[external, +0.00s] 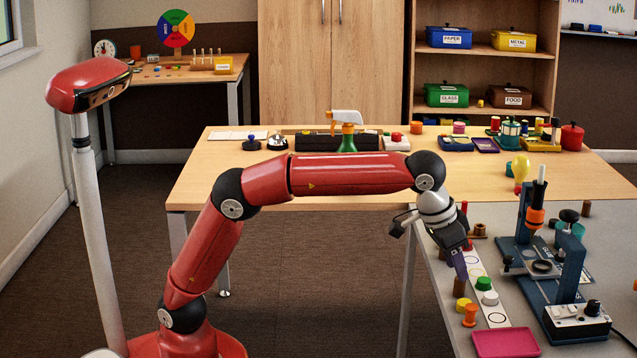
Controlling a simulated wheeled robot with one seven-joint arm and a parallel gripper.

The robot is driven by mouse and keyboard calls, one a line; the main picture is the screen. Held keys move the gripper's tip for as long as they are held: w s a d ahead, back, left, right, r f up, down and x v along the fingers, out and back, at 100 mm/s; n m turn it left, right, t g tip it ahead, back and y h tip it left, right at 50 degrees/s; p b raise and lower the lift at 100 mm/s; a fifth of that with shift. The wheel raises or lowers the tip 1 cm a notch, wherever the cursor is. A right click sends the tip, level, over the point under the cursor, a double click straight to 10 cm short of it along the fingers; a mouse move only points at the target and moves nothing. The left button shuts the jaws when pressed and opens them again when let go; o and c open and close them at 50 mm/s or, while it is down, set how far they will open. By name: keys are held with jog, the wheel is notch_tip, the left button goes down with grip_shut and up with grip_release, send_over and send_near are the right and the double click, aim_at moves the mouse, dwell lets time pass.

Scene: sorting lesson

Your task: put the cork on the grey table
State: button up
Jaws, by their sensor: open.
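The grey table (437,310) fills the right foreground, its left edge running towards the camera. My gripper (461,268) points down over that table's left part, near a strip with printed circles. It is open; one dark finger shows clearly, and no held object is visible. No object can be surely told as the cork. Small brown candidates are a short cylinder (459,287) just below my gripper, a brown piece (479,230) behind it, and a brown cylinder (586,208) at the table's far right.
Green (483,283), white (490,298), yellow (463,304) and orange (470,315) pieces stand close to my gripper. A pink tray (505,343) lies in front. A blue stand device (566,262) rises at right. The wooden table (250,176) behind holds a spray bottle (347,130) and several small items.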

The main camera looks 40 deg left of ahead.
jog(key=p+v, duration=0.1)
jog(key=v, duration=0.7)
jog(key=w+a+f+n, duration=0.1)
jog(key=w+a, duration=0.2)
jog(key=a, duration=0.7)
jog(key=w+a+f+n, duration=0.1)
jog(key=w+a, duration=0.2)
jog(key=a, duration=0.6)
jog(key=w+a+f+n, duration=0.1)
jog(key=w+a+n, duration=0.15)
jog(key=a, duration=0.75)
jog(key=s+a+f+n+t+y, duration=0.1)
jog(key=s+a+f, duration=0.6)
jog(key=a, duration=0.3)
jog(key=s+a+f+n+t+y, duration=0.1)
jog(key=s+a+f, duration=0.6)
jog(key=a, duration=0.3)
jog(key=shift+s+a+f, duration=0.15)
jog(key=shift+s+a, duration=0.05)
